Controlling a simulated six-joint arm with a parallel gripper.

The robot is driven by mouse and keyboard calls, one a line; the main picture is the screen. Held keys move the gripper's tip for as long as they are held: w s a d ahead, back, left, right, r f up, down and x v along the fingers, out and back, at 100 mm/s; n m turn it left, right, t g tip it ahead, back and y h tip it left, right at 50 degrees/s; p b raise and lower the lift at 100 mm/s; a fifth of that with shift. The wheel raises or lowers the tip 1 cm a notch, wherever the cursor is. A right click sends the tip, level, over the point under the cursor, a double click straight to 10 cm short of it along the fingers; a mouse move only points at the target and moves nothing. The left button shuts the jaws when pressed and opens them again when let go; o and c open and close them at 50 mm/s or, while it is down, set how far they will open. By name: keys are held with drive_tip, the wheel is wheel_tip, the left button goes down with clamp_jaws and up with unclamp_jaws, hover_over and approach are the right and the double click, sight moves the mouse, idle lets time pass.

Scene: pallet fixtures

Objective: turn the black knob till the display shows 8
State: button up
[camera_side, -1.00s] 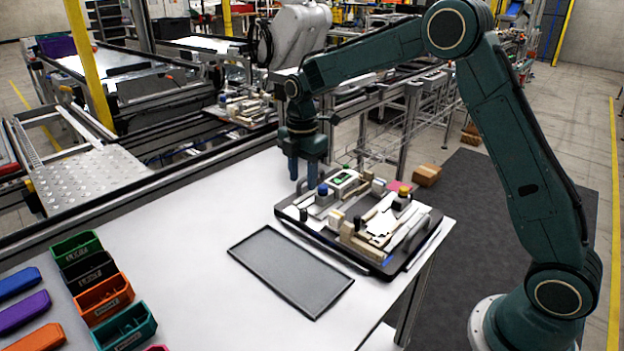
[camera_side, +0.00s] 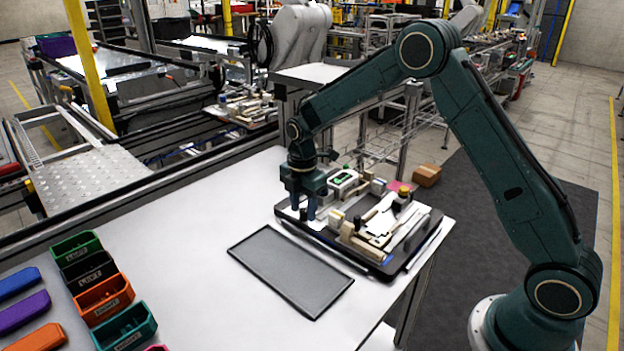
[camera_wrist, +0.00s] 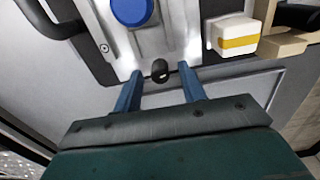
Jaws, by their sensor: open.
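The black knob (camera_wrist: 160,71) shows in the wrist view as a small dark round part with a light mark, on a pale plate. My gripper (camera_side: 302,211) is open, pointing down at the left end of the fixture pallet (camera_side: 287,216). In the wrist view its two blue fingers stand on either side of the knob, with visible gaps; I cannot tell if the tips are level with it. In the side view the gripper hides the knob. A small unit with a green display (camera_side: 344,177) stands behind; its number is too small to read.
A blue round button (camera_wrist: 132,11) and a white block with a yellow stripe (camera_wrist: 234,38) sit near the knob. A yellow-topped button (camera_side: 404,190) stands farther right. An empty dark tray (camera_side: 290,272) lies in front; coloured bins (camera_side: 104,299) stand at left.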

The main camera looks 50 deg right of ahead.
clamp_jaws()
drive_tip(key=shift+m, duration=0.4)
drive_tip(key=m, duration=1.2)
drive_tip(key=shift+m, duration=2.5)
